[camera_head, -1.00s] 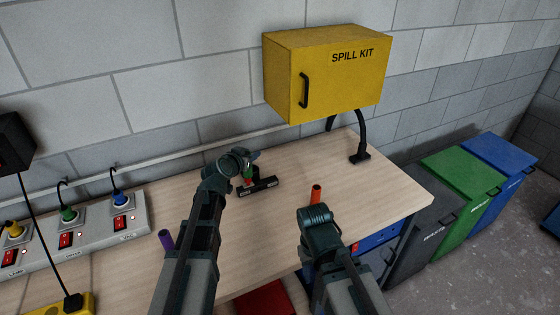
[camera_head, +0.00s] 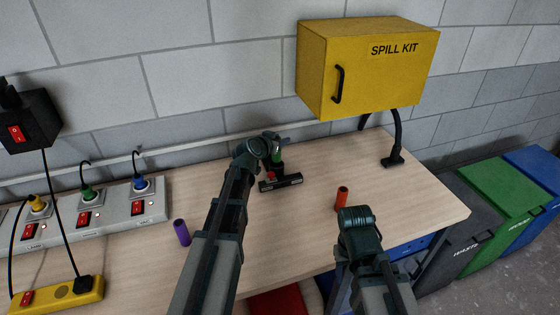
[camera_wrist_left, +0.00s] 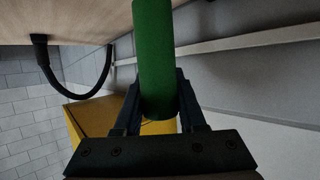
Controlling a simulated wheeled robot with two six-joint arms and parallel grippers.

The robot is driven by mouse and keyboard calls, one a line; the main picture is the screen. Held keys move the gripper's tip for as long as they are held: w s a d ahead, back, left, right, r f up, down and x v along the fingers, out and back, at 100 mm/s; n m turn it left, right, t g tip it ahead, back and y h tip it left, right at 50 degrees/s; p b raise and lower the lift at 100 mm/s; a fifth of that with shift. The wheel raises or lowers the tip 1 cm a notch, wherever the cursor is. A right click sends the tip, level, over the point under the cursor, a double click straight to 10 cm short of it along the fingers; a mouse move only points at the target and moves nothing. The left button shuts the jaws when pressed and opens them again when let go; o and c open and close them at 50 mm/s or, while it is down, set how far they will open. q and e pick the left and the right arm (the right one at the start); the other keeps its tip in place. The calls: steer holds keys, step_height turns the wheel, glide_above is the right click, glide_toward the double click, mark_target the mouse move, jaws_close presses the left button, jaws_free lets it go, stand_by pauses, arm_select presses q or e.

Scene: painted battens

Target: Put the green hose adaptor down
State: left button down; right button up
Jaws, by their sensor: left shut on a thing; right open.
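The green hose adaptor (camera_head: 278,157) is a green cylinder between the fingers of my left gripper (camera_head: 277,150), near the back of the wooden workbench (camera_head: 220,255). In the left wrist view the adaptor (camera_wrist_left: 155,55) stands out from between the two dark fingers (camera_wrist_left: 160,105). Its far end runs out of the top of that picture, so I cannot tell whether it touches the bench. A black bar-shaped thing (camera_head: 286,183) with a red part lies just in front of it. My right gripper (camera_head: 357,215) is open near the bench's front edge; its fingers are mostly hidden.
An orange cylinder (camera_head: 342,197) stands just beyond my right gripper. A purple cylinder (camera_head: 181,232) stands left of my left arm. A socket strip (camera_head: 115,221) with plugs lies at the left. A yellow spill kit cabinet (camera_head: 365,70) hangs above.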

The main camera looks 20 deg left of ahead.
arm_select(q)
steer(key=shift+f+b, duration=2.1)
steer(key=shift+f, duration=0.6)
arm_select(e)
steer(key=shift+f, duration=2.7)
steer(key=shift+f, duration=0.1)
arm_select(q)
steer(key=shift+f, duration=0.2)
steer(key=shift+c, duration=2.4)
jaws_free()
steer(key=shift+r, duration=0.2)
steer(key=shift+s+r, duration=0.2)
steer(key=p+v, duration=0.4)
steer(key=v, duration=0.7)
steer(key=shift+s+p, duration=0.25)
steer(key=shift+p, duration=0.05)
arm_select(e)
step_height(320, 180, up, 5)
steer(key=shift+f, duration=0.1)
arm_select(q)
steer(key=shift+a+r, duration=0.1)
steer(key=shift+a, duration=0.05)
